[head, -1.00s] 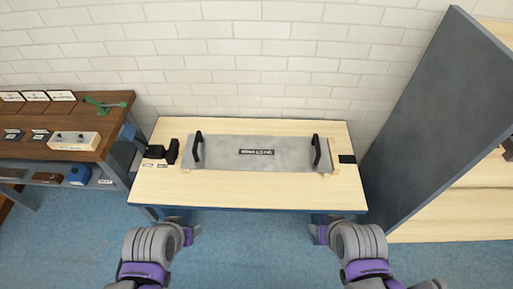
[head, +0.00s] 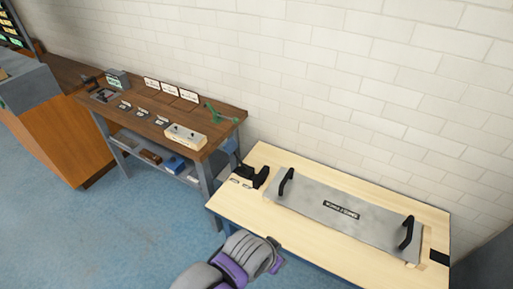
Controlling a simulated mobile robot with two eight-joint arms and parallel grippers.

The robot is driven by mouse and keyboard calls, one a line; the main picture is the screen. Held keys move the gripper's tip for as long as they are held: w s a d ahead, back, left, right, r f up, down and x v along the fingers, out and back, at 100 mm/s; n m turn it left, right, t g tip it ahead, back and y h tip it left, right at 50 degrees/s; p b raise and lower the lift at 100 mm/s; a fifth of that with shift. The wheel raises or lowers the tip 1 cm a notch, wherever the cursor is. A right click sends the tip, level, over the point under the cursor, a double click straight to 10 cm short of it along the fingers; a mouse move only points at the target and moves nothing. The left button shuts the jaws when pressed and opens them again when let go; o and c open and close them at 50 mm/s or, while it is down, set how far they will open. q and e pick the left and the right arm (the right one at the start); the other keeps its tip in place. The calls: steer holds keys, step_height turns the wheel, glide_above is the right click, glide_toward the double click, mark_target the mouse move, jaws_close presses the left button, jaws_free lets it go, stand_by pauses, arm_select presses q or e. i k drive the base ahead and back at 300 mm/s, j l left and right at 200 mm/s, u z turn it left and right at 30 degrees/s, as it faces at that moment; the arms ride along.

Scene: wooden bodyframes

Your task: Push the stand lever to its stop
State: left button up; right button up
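A green piece with an arm (head: 218,115), which looks like the stand lever, is on the back right of the dark wooden bench (head: 140,105). Its arm reaches to the right; the exact angle is too small to read. My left gripper (head: 275,256) is low in the picture, in front of the pale table and well away from the green piece. Its fingers are too small and turned away to show whether they are open. My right gripper is out of view.
A pale table (head: 300,250) carries a grey plate with two black handles (head: 310,205) and black blocks at its left end. A cream box (head: 185,137) and several labels are on the bench. Open blue floor (head: 100,225) lies in front of the bench.

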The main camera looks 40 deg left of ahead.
mark_target(230, 146)
steer(key=j+z, duration=0.35)
steer(key=j, duration=0.15)
steer(key=k+j+z, duration=0.2)
steer(key=j+z, duration=0.15)
steer(key=k+j+z, duration=0.1)
steer(key=j, duration=0.3)
steer(key=k+j+z, duration=0.1)
steer(key=j, duration=0.3)
steer(key=k+j+z, duration=0.1)
steer(key=j, duration=0.25)
steer(key=k+j, duration=0.25)
steer(key=j, duration=0.2)
steer(key=k+j, duration=0.2)
steer(key=j, duration=0.3)
steer(key=k+j+z, duration=0.1)
steer(key=k+j, duration=0.15)
steer(key=j, duration=0.2)
steer(key=k+j, duration=0.25)
steer(key=j, duration=0.2)
steer(key=k+j, duration=0.25)
steer(key=j, duration=0.2)
steer(key=k+j, duration=0.25)
steer(key=j, duration=0.2)
steer(key=j+z, duration=0.05)
